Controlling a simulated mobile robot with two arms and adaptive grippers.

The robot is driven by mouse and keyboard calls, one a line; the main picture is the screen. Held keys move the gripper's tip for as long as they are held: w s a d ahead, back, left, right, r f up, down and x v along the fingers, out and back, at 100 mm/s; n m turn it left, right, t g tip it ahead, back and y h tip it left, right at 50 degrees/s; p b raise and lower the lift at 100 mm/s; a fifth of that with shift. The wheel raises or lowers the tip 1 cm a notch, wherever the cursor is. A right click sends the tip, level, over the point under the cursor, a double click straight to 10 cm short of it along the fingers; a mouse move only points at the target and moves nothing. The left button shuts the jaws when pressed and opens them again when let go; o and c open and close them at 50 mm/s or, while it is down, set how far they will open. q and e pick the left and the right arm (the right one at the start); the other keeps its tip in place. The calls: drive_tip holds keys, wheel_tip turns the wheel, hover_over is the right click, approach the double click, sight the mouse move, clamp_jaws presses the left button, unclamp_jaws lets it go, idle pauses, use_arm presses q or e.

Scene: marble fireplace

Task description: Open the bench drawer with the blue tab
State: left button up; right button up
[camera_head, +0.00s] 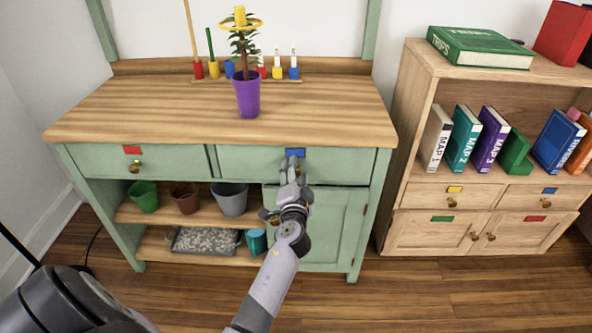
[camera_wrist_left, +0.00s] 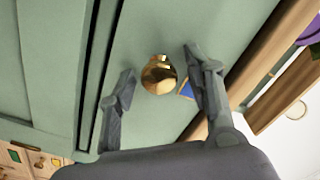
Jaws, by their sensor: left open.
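The green bench drawer (camera_head: 345,163) with the blue tab (camera_head: 295,152) is at the right of the bench front and looks shut. My left gripper (camera_head: 290,168) is in front of it, just below the tab, and largely hides its knob in the head view. In the left wrist view, the round brass knob (camera_wrist_left: 159,76) lies between the two spread fingers of my open left gripper (camera_wrist_left: 160,66). I see no clear finger contact with the knob. Part of the blue tab (camera_wrist_left: 186,90) shows beside the right finger. My right gripper is not in view.
A second drawer (camera_head: 95,162) with a red tab is to the left. A purple plant pot (camera_head: 247,98) stands on the bench top. Pots sit on the open shelves below. A wooden bookcase (camera_head: 405,125) stands close on the right. Floor (camera_head: 430,295) is clear in front.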

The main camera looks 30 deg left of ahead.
use_arm(q)
clamp_jaws()
idle(0.5)
